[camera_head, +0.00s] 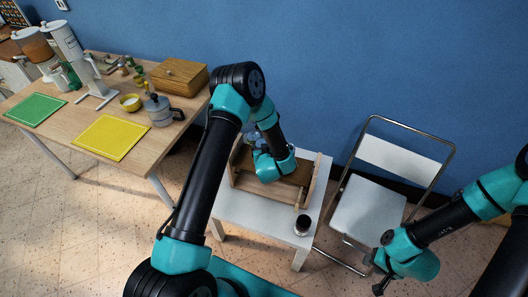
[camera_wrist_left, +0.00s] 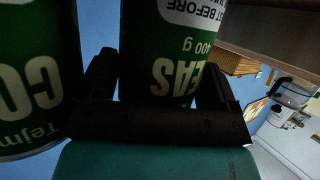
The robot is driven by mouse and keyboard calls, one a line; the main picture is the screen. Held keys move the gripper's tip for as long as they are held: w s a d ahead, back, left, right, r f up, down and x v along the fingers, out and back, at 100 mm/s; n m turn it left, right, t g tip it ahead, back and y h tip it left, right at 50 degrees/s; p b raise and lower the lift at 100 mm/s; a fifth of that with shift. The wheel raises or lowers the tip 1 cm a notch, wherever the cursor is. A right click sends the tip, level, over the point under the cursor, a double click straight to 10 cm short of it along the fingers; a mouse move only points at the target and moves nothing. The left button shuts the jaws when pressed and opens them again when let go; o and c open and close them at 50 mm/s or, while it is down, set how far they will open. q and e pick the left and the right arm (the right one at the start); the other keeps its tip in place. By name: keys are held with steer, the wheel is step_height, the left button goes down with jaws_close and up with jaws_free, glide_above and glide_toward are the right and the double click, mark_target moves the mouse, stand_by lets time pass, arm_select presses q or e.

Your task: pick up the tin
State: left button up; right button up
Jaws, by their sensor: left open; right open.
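A green tin (camera_wrist_left: 172,50) with white lettering and "400 g" fills the middle of the left wrist view, its print upside down. My left gripper (camera_wrist_left: 160,82) is open, with one finger on each side of this tin; I cannot tell whether they touch it. A second green tin (camera_wrist_left: 32,85) stands at the left of that view, partly cut off. In the head view my left arm reaches over a wooden shelf unit (camera_head: 303,193) and hides the tins and the gripper's fingers. My right gripper (camera_head: 379,287) is open and empty, low at the right, far from the shelf.
A white folding chair (camera_head: 368,208) stands right. A wooden table (camera_head: 62,122) at left holds a moka pot (camera_head: 160,111) and a wooden box (camera_head: 180,76).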

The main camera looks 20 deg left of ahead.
arm_select(q)
steer(key=shift+c, duration=0.2)
stand_by(0.3)
steer(key=shift+w, duration=0.1)
steer(key=c, duration=0.8)
steer(key=shift+r, duration=0.1)
steer(key=shift+r, duration=0.4)
steer(key=r, duration=0.2)
steer(key=shift+s+d+r, duration=0.1)
steer(key=shift+s+r, duration=0.15)
steer(key=shift+r, duration=0.1)
steer(key=s+d, duration=0.2)
steer(key=s, duration=0.2)
steer(key=s+d+r, duration=0.1)
steer(key=s+d, duration=0.1)
steer(key=s, duration=0.3)
steer(key=s+d, duration=0.2)
steer(key=s, duration=0.3)
steer(key=shift+d+r, duration=0.15)
steer(key=shift+d, duration=0.1)
